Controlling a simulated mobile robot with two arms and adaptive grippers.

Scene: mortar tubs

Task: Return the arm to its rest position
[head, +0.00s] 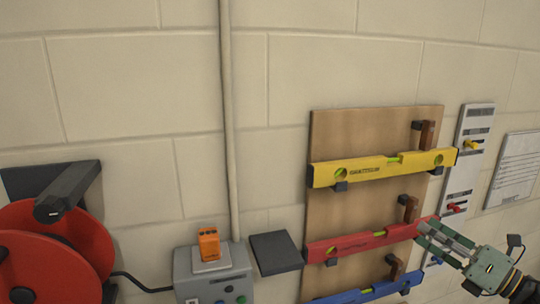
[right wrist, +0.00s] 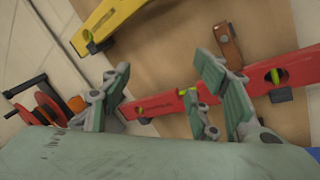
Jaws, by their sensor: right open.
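My right gripper (head: 430,238) is at the lower right of the head view, in front of the right end of the red level (head: 350,243). In the right wrist view its fingers (right wrist: 165,75) stand apart with nothing held between them. The red level (right wrist: 160,105) shows beyond and between the fingers; I cannot tell how wide the gap is. My left gripper is not in view.
A wooden board (head: 350,127) on the block wall carries the yellow level (head: 375,169), red level and blue level (head: 360,296). A panel with coloured knobs (head: 475,125) is at right. A red reel (head: 60,250) and grey box (head: 212,276) are at lower left.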

